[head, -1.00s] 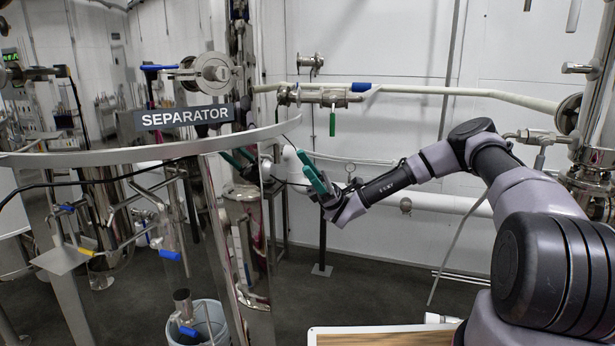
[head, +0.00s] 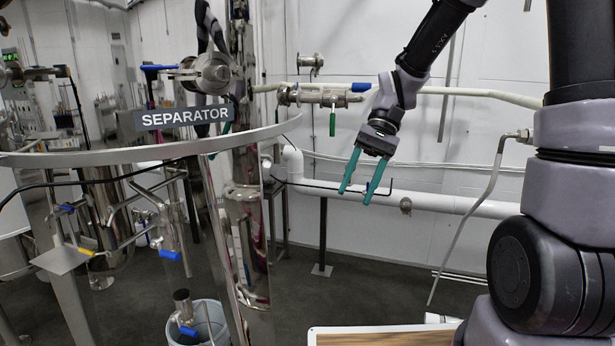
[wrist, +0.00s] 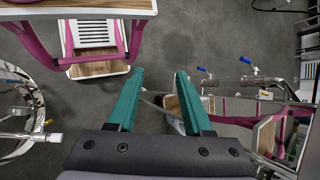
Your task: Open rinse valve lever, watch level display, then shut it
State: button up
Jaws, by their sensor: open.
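My gripper (head: 357,196) has teal fingers, open and empty, pointing down in front of the white wall pipe. A green hanging handle (head: 332,124) and a blue handle (head: 361,87) are on the steel wall piping, above and left of the fingers. A blue lever (head: 160,68) sits above the separator sign. I cannot tell which one is the rinse valve lever.
A white pipe (head: 450,203) runs along the wall behind my gripper. Blue-handled valves and a bucket (head: 208,318) are lower left. The wrist view shows a wood-topped step (wrist: 95,66) and bare floor.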

jog(key=s+d+r+m+t+h, duration=0.1)
jog(key=s+d+r+t, duration=0.1)
jog(key=d+r+t, duration=0.4)
jog(key=s+d+r+m+t+h, duration=0.1)
jog(key=d+r+t+h, duration=0.1)
jog(key=d+r+t, duration=0.5)
jog(key=shift+s+d+r+m, duration=0.3)
jog(key=shift+s+d+r, duration=0.05)
jog(key=shift+d+r, duration=0.6)
jog(key=shift+a, duration=0.15)
